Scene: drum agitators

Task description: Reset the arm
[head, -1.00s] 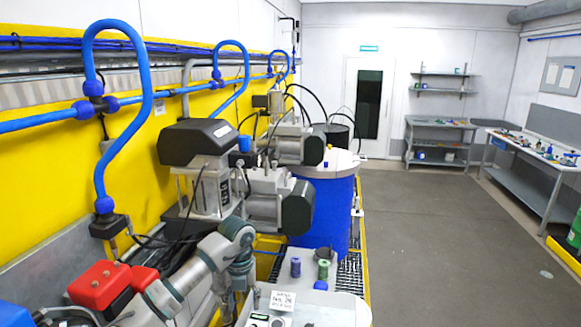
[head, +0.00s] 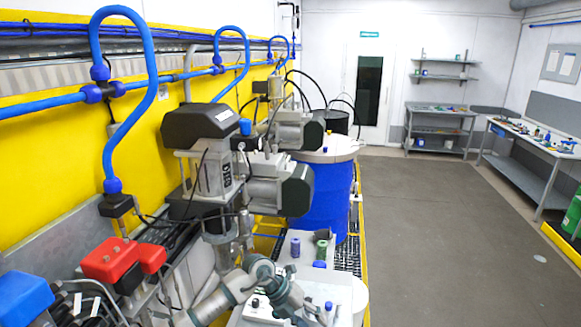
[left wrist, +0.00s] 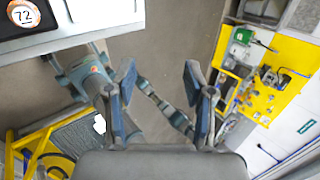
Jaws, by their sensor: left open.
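My left arm (head: 238,285) comes in low in the head view and bends over the near end of a light grey tray (head: 340,284). Its gripper is not clear there, at the bottom edge. In the left wrist view my left gripper (left wrist: 160,78) is open, with two dark blue-grey fingers wide apart and nothing between them. The floor shows beyond them. My right gripper cannot be made out in either view.
A drum agitator (head: 205,160) with a black-capped motor stands behind the arm, before a blue drum (head: 322,200). A green spool (head: 321,249) stands on the tray. Red (head: 120,258) and blue (head: 22,297) boxes are at lower left. The floor (head: 440,240) at right is clear.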

